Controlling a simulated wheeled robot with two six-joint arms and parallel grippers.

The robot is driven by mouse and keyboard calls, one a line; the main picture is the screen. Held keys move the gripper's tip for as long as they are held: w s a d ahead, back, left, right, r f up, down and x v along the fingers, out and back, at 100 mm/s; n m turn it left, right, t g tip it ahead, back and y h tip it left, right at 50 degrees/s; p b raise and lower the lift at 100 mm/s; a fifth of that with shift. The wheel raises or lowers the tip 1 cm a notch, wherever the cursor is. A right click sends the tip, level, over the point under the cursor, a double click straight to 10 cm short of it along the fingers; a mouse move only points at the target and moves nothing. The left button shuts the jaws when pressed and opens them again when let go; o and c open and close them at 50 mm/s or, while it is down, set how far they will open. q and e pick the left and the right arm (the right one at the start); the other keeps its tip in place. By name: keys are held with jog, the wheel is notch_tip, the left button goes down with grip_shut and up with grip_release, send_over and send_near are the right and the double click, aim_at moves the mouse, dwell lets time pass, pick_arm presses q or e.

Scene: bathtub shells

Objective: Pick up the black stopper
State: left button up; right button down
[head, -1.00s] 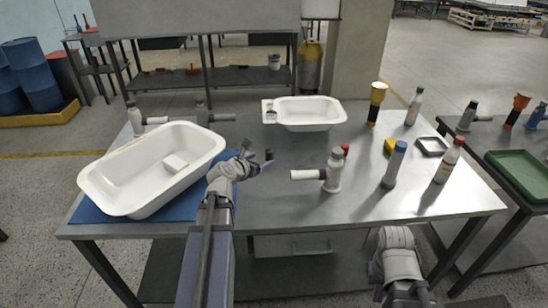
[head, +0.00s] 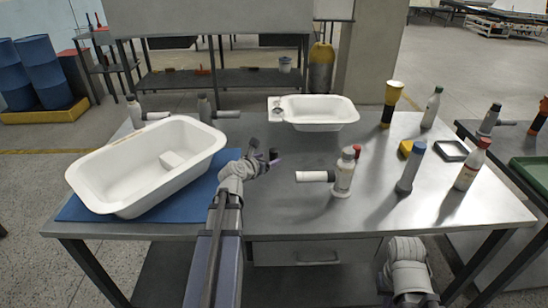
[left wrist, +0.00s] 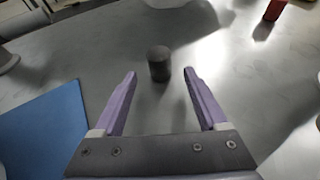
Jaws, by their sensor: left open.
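The black stopper (left wrist: 158,63) is a small dark cylinder standing upright on the grey metal table. It lies just beyond the fingertips of my left gripper (left wrist: 159,73), roughly midway between them. The purple fingers are open and empty, with space on both sides of the stopper. In the head view the stopper (head: 273,153) shows small and dark beside my left gripper (head: 263,155), partly hidden by it. My right arm is at the bottom right, off the table's front edge; its gripper cannot be made out.
A white tub shell (head: 150,165) on a blue mat (head: 100,208) stands left of my left arm. A smaller white tub (head: 320,113) is behind. The table around the stopper is clear.

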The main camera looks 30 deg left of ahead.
aim_at(272, 155)
pick_arm(q)
jog(key=x, duration=0.1)
jog(key=b+x, duration=0.1)
jog(key=x, duration=0.3)
jog(key=shift+w+r, duration=0.2)
jog(key=shift+s+r, duration=0.1)
jog(key=shift+c, duration=0.5)
grip_shut()
